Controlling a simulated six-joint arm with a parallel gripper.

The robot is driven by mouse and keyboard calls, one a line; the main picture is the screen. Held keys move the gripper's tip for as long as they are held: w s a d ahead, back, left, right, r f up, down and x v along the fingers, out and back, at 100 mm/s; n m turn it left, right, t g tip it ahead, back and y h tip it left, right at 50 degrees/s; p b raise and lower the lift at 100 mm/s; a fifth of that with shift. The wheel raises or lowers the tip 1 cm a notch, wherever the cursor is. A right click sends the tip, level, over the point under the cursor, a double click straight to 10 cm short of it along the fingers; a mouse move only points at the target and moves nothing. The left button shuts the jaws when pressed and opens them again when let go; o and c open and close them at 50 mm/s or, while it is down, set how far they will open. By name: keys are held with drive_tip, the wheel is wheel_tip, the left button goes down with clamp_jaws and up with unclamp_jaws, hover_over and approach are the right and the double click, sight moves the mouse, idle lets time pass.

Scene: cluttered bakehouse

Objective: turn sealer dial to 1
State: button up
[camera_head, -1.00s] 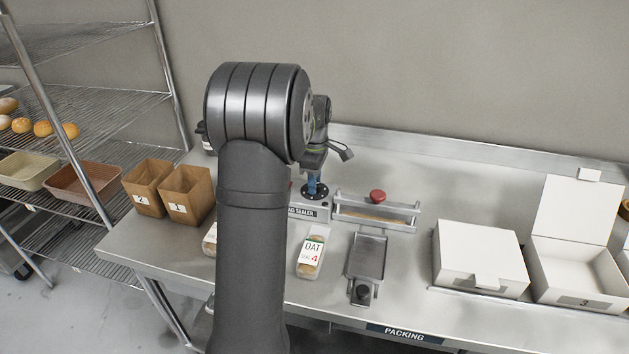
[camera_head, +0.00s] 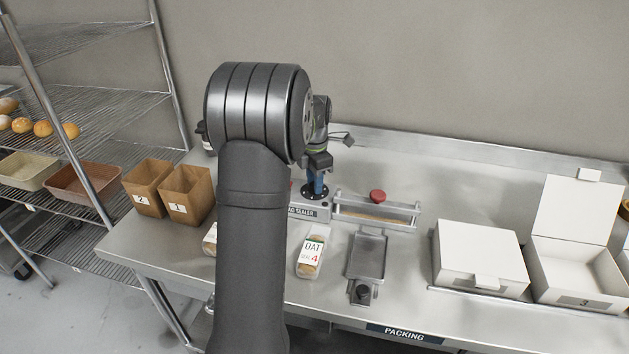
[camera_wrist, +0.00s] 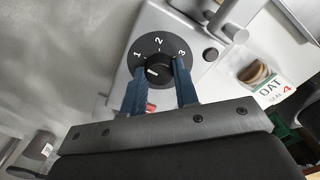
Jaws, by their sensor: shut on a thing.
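The sealer (camera_head: 322,211) stands on the steel bench, partly hidden behind my arm in the head view. Its dial (camera_wrist: 147,44) is a black disc with white numbers 1, 2 and 3 and a black centre knob (camera_wrist: 158,71). A short white mark shows on the knob; I cannot tell for sure which number it points to. My gripper (camera_wrist: 159,76) has its blue fingers on either side of the knob, shut on it. In the head view my gripper (camera_head: 317,186) points straight down onto the dial.
An OAT bread bag (camera_head: 311,255) labelled "SEAL 4" and a grey tray scale (camera_head: 366,258) lie in front. The sealer's bar has a red knob (camera_head: 377,196). White boxes (camera_head: 478,256) stand right, brown bags (camera_head: 186,193) left.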

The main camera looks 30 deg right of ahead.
drive_tip(key=shift+n, duration=0.3)
drive_tip(key=shift+r, duration=0.1)
drive_tip(key=o, duration=1)
drive_tip(key=shift+c, duration=0.2)
wheel_tip(320, 180, up, 17)
drive_tip(key=shift+r, duration=0.15)
wheel_tip(320, 180, down, 18)
drive_tip(key=shift+r, duration=0.25)
idle(0.5)
drive_tip(key=shift+r, duration=0.1)
